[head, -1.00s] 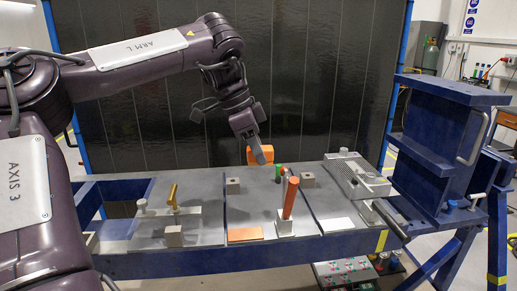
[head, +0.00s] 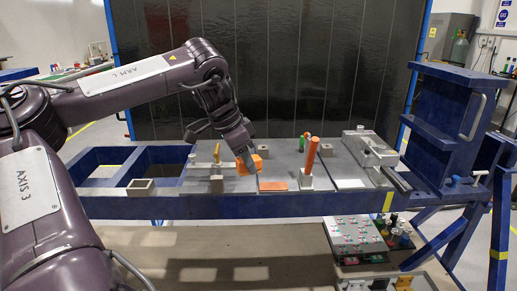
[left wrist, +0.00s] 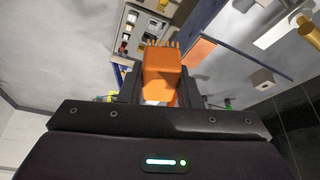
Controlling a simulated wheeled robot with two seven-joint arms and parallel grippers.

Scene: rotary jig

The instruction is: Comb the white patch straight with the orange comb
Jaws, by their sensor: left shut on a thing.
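The orange comb (head: 243,168) is held in my left gripper (head: 250,166), low above the bench, just behind and left of the flat orange patch (head: 273,186) in the head view. In the left wrist view the comb (left wrist: 163,75) sits between the fingers, its teeth pointing to the top of the picture. The orange patch also shows there (left wrist: 199,52), just right of the teeth. The white patch (head: 349,184) lies flat on the bench's right part, right of the upright orange handle and well apart from the comb. My right gripper is not in view.
An upright orange handle (head: 311,155) on a pale block stands between the two patches. A green-topped piece (head: 303,141) is behind it. A yellow-topped lever fixture (head: 217,155) stands to the left. A grey machine (head: 366,148) is at right. Control panels (head: 362,238) lie below the front edge.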

